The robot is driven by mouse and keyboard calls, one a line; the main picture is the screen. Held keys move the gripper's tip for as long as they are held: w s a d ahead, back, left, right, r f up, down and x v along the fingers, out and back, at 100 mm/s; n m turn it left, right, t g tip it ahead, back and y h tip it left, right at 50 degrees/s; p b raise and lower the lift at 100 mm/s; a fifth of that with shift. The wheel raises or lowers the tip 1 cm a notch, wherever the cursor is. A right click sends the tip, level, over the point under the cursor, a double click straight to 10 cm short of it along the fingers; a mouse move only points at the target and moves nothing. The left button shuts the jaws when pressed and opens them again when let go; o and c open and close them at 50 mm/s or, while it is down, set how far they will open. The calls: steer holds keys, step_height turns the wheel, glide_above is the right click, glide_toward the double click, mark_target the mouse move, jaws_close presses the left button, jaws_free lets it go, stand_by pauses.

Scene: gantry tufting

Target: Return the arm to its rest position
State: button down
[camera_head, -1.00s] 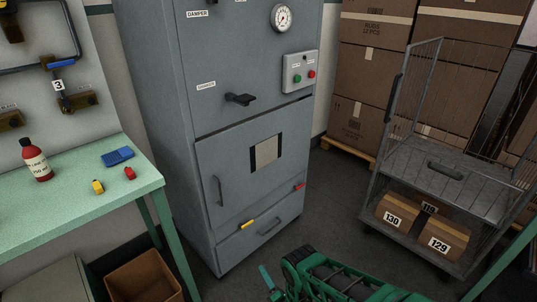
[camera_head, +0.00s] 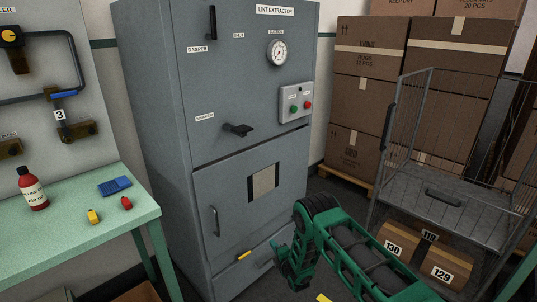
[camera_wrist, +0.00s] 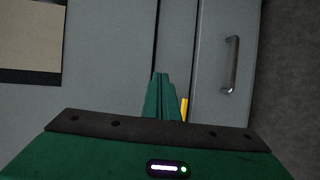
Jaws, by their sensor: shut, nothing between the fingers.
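My green arm (camera_head: 350,250) rises from the bottom right of the head view and bends down at its elbow. My gripper (camera_wrist: 160,78) shows in the wrist view with its two green fingers together and nothing between them. It points toward the grey lint extractor cabinet (camera_head: 160,130). In the head view the gripper end (camera_head: 278,252) is small and partly hidden by the arm, in front of the cabinet's lower right part. I cannot tell the exact gap to the cabinet.
A green table (camera_head: 70,240) at left bears a red bottle (camera_head: 32,190), a blue item (camera_head: 115,186) and small yellow and red pieces. A wire cage trolley (camera_head: 440,200) with numbered boxes stands at right. Stacked cartons (camera_head: 370,110) stand behind it.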

steer(key=w+d+r+m+g+h, duration=0.1)
steer(key=w+d+r+m+h, duration=0.15)
steer(key=d+r, duration=0.6)
steer(key=w+d+r+m+g+h, duration=0.1)
steer(key=w+d+r+m+h, duration=0.2)
steer(key=d+r, duration=0.5)
steer(key=s+d+r+m+g+h, duration=0.1)
steer(key=s+d+r+m+g, duration=0.1)
steer(key=s+d+r+m, duration=0.4)
steer(key=s+d+r+m+g+h, duration=0.1)
steer(key=s+d+r+m+g, duration=0.15)
steer(key=s+d+r, duration=0.65)
steer(key=s+d+r+m+g, duration=0.2)
steer(key=s+d+r+m, duration=0.25)
steer(key=s+r, duration=0.35)
steer(key=s+d+r+m+g, duration=0.25)
steer(key=s+d+r, duration=0.25)
steer(key=s, duration=0.6)
steer(key=s+a+r+m+g+y, duration=0.1)
steer(key=s+m, duration=0.3)
steer(key=s, duration=1.1)
steer(key=s+a+r+m+g+y, duration=0.1)
steer(key=s+m, duration=0.3)
steer(key=s, duration=1)
steer(key=shift+s+a+r+g, duration=0.4)
steer(key=shift+r+g, duration=0.1)
steer(key=shift+r, duration=0.35)
